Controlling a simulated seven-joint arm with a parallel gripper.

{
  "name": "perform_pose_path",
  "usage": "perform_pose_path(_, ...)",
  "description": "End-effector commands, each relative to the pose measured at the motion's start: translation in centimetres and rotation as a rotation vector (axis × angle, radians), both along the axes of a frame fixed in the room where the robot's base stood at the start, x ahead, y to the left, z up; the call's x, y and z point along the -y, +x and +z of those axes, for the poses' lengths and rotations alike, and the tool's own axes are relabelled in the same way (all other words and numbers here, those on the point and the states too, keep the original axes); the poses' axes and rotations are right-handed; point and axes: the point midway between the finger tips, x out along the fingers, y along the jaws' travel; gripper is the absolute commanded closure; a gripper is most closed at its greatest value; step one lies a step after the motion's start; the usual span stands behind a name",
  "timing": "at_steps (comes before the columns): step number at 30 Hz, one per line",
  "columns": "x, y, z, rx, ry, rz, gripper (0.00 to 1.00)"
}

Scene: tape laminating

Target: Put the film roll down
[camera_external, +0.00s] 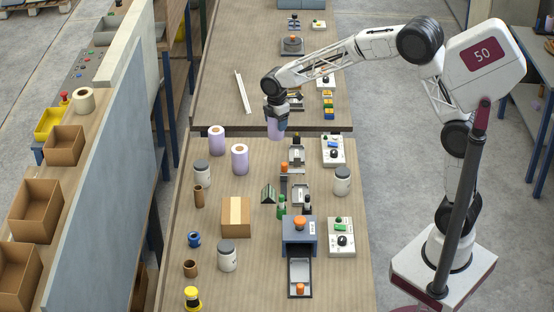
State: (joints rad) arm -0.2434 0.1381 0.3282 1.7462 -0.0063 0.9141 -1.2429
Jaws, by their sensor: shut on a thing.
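My gripper (277,115) points downward and is shut on a film roll (276,131), a pale purple cylinder. The held roll appears near the gap between the far table and the near table, and its height above them is hard to judge. The fingers partly hide its upper part. Two similar purple film rolls, a left one (217,142) and a right one (240,161), stand upright on the near table, left of my gripper. Their tops show a pale ring around an orange-brown core.
The near table (215,270) holds white jars with grey lids (342,181), a cardboard box (236,218) and a blue machine (299,234). Control boxes (341,238) line its right side. The far table (222,90) has a clear left half apart from a white strip (243,92).

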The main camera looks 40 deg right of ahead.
Motion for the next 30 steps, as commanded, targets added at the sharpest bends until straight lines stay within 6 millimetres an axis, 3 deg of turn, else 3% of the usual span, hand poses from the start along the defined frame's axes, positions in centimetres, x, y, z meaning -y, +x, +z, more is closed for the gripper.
perform_pose_path(11,-6.7,-4.6,0.6,-0.001,0.0,-0.009,0.64)
perform_pose_path(30,-18.1,-16.1,1.7,-0.002,0.001,-0.039,0.64)
